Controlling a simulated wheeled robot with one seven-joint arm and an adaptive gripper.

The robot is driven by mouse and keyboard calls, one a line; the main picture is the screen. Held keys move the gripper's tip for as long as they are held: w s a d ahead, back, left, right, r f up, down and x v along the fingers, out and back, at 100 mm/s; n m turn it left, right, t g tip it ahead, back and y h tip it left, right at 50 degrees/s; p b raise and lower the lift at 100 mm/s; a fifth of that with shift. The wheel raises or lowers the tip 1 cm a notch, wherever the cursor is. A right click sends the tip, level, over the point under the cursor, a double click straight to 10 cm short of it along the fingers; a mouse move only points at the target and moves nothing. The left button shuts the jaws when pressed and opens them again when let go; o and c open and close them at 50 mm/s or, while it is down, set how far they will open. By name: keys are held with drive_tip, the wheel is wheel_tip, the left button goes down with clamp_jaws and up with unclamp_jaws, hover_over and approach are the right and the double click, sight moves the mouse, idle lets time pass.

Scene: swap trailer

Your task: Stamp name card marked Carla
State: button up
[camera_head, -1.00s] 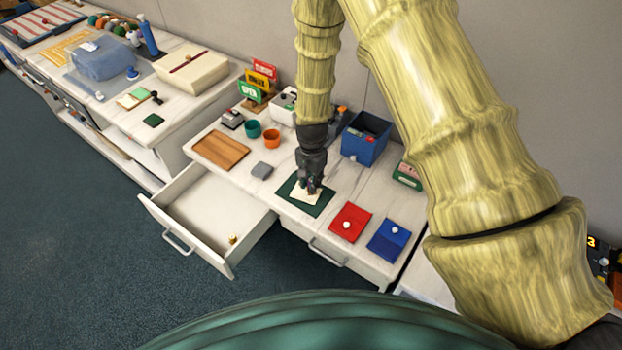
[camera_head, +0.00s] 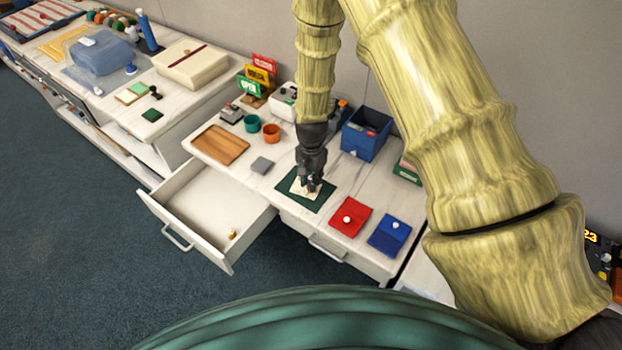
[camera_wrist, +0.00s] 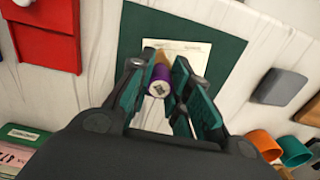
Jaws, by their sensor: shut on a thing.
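My gripper (camera_head: 311,183) is over the dark green mat (camera_head: 326,185) on the desk. A cream card (camera_head: 299,190) lies on the mat below it. In the wrist view, my gripper (camera_wrist: 165,85) is shut on a small stamp (camera_wrist: 161,80) with a purple end and a tan part. The stamp is above or against the cream card (camera_wrist: 190,52); I cannot tell if they touch. The card has faint writing, too small to read, and the gripper hides part of it. The green mat (camera_wrist: 225,55) surrounds the card.
A red pouch (camera_head: 350,217) and a blue pouch (camera_head: 388,235) lie right of the mat. A grey block (camera_head: 262,165), wooden tray (camera_head: 220,144), teal cup (camera_head: 252,123) and orange cup (camera_head: 271,133) are to the left. A blue box (camera_head: 365,135) stands behind. The drawer (camera_head: 205,205) is open.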

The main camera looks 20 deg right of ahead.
drive_tip(key=shift+f, duration=0.6)
idle(1.6)
drive_tip(key=shift+r, duration=0.15)
drive_tip(key=shift+r+p, duration=1.9)
drive_tip(key=shift+r, duration=1.5)
